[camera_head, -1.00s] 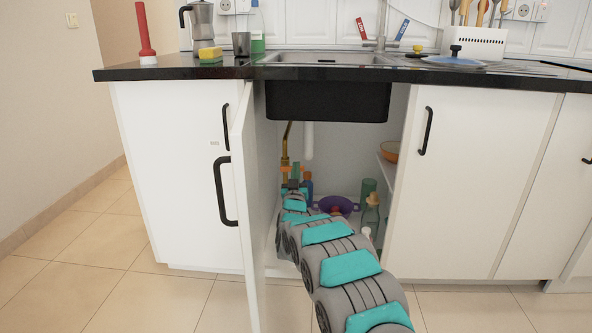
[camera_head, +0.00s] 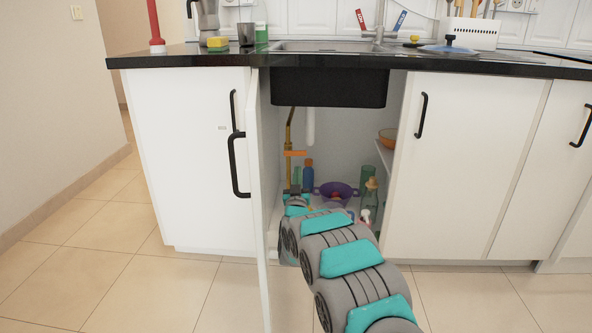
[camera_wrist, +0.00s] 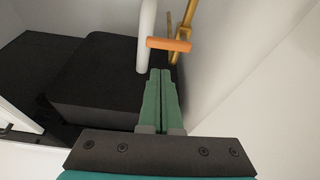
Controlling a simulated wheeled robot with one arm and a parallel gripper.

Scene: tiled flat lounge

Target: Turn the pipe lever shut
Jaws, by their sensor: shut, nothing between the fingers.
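The pipe lever is a short orange bar (camera_head: 294,153) on a brass pipe (camera_head: 289,131) inside the open cabinet under the sink. In the wrist view the orange lever (camera_wrist: 169,44) lies roughly crosswise, in front of the brass pipe (camera_wrist: 181,30) and just beyond my fingertips. My gripper (camera_wrist: 160,72) is shut and empty, its two green fingers pressed together and pointing toward the lever, with a visible gap to it. In the head view my gripper (camera_head: 296,190) is small, below the lever and inside the cabinet; its fingers are hard to make out there.
A white drain pipe (camera_head: 310,127) hangs beside the brass pipe. The black sink basin (camera_head: 330,87) is overhead. The open cabinet door (camera_head: 260,210) stands close on the left. A blue bottle (camera_head: 308,177), purple pot (camera_head: 335,190) and glass bottle (camera_head: 369,200) stand on the cabinet floor.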

